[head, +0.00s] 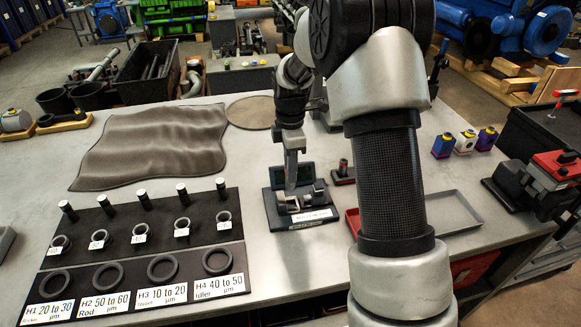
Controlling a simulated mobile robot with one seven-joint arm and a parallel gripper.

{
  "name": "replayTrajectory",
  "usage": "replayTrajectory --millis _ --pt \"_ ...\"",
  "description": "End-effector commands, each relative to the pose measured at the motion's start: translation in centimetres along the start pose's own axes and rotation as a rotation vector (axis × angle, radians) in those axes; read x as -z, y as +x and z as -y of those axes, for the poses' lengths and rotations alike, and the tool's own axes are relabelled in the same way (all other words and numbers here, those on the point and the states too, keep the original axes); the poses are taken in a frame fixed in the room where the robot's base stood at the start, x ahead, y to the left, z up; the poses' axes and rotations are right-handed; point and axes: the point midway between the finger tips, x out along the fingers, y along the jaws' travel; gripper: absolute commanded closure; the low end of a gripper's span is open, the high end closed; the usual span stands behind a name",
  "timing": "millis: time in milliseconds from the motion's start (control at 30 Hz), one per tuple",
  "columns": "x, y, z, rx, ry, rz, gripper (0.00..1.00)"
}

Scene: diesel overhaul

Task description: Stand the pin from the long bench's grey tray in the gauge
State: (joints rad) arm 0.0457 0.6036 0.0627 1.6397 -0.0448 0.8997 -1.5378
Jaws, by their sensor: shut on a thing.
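The gauge (304,218) is a dark block with bright metal jaws and a small dark display, standing on the bench right of the centre. My gripper (291,184) points down directly over the gauge, its fingertips close to the metal jaws. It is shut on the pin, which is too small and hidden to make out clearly. I cannot tell whether the pin touches the gauge. The grey tray (466,228) lies to the right, partly behind my arm, and its visible part looks empty.
A black rack (143,262) with several pins, rings and labelled round recesses lies at the left. A red tray (353,224) sits beside my arm. A crumpled grey mat (150,143) covers the back left. Small coloured blocks (464,143) and a red-and-black device (540,183) stand right.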

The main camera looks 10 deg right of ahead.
Motion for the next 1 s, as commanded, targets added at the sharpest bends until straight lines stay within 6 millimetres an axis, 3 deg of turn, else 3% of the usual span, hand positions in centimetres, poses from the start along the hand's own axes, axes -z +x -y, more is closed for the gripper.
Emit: replayTrajectory --millis 267,1000 --pt "0.0 2.2 0.0 0.000 0.000 0.001 1.00" --pt "-0.1 1.8 0.0 -0.001 0.002 0.000 1.00"
